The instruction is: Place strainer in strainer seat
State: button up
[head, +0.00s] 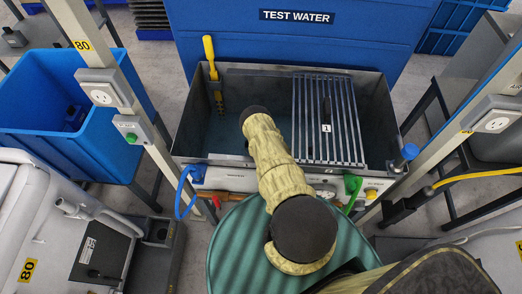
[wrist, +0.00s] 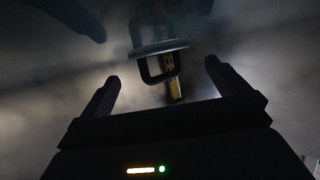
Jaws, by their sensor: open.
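In the wrist view, a grey round disc (wrist: 185,43) with a dark loop handle (wrist: 147,72) is ahead of my gripper; it looks like the strainer. My gripper (wrist: 162,72) is open, with one finger on each side of the handle and visible gaps on both sides. A yellow-and-black striped piece (wrist: 173,90) shows behind and below the handle. The wrist view is dark and murky. In the head view, my arm reaches over the open metal tank (head: 235,72) and hides the strainer and my gripper. I cannot make out the strainer seat.
A slatted grate (head: 345,115) marked 1 covers the tank's right part. A yellow-handled tool (head: 209,52) stands at its back left. A green drum (head: 228,245) stands in front. Metal posts (head: 135,105) flank the tank, with a blue bin (head: 75,150) at left.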

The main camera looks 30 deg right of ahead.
dwell(0.6)
